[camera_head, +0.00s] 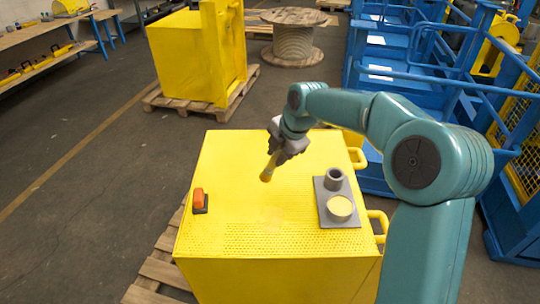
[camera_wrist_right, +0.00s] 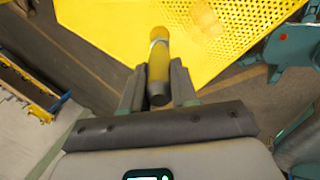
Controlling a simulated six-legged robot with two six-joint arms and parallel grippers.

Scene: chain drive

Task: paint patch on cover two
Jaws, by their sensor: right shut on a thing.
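The yellow cover (camera_head: 230,170) has a perforated top and stands on a wooden pallet. A faint, slightly duller patch (camera_head: 272,213) shows near its middle, and also in the right wrist view (camera_wrist_right: 205,18). My right gripper (camera_head: 283,153) is shut on a brush (camera_head: 267,174), holding it tilted with its yellow tip down over the cover, behind the patch. In the right wrist view the brush (camera_wrist_right: 159,60) sits between the two fingers. Whether the tip touches the cover is unclear. A paint pot (camera_head: 340,208) with yellow paint stands on a grey tray (camera_head: 327,220). My left gripper is not in view.
A grey cup (camera_head: 333,179) stands on the tray behind the pot. An orange block tool (camera_head: 199,199) sits at the cover's left edge. Yellow handles (camera_head: 378,225) stick out on the right. Blue metal frames (camera_head: 400,70) stand beyond. The cover's front and middle top are clear.

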